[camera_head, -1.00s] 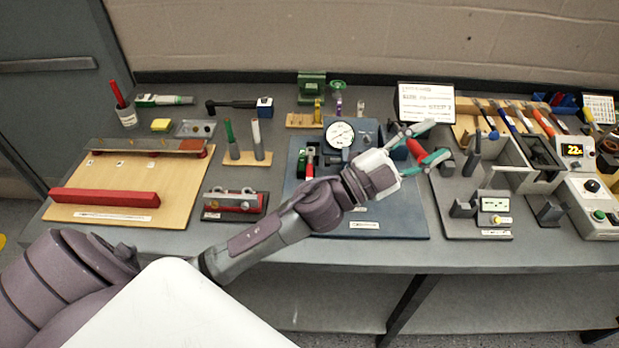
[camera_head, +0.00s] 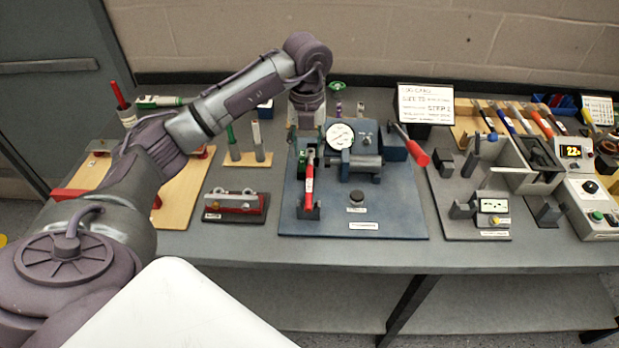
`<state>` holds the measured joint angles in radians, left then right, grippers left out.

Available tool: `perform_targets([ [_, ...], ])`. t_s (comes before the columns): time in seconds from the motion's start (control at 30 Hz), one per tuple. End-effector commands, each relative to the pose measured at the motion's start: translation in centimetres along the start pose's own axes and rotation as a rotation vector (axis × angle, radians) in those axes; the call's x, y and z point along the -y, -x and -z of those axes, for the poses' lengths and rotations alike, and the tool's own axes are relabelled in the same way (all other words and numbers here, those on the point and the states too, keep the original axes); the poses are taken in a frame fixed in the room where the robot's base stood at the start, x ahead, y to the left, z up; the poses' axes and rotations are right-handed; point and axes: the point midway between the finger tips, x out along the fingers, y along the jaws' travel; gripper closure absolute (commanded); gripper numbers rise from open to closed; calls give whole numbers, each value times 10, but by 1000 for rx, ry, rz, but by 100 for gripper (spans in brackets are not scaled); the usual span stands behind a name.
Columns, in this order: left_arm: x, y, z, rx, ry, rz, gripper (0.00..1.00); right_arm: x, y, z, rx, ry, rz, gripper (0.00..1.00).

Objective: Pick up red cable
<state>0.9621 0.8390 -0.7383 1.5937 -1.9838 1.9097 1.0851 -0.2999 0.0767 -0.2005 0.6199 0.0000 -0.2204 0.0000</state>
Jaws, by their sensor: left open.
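I cannot pick out a clear red cable. Red pieces in view are an upright red handle (camera_head: 309,185) at the left of the blue board (camera_head: 400,215), and a tilted red lever handle (camera_head: 416,153) at the board's right. My left arm comes in from the left, arches up, and its wrist points down behind the board. My left gripper (camera_head: 305,125) is open, low at the back left of the gauge; its fingertips are mostly hidden and I see nothing held. My right gripper is not in view.
A round gauge (camera_head: 339,135) stands on the blue board. A red clamp block (camera_head: 234,201) sits to its left. A grey fixture (camera_head: 465,190) and a meter with a lit display (camera_head: 571,151) are to the right. The bench's front strip is clear.

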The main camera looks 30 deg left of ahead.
Motion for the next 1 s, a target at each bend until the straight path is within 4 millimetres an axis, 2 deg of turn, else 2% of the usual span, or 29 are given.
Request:
perform_targets([
  [0.1,0,-24,2,-7,-1,-1,53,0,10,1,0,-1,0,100],
  [0.3,1,-55,2,-5,-3,2,53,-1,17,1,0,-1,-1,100],
  [0.47,2,-65,2,-4,-4,3,53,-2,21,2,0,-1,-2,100],
  [0.67,5,-90,6,-8,-5,2,53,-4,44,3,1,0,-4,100],
  [0.8,5,-110,5,-5,-5,3,53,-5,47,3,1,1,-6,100],
  [1.0,5,-116,5,-2,-6,5,53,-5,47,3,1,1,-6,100],
])
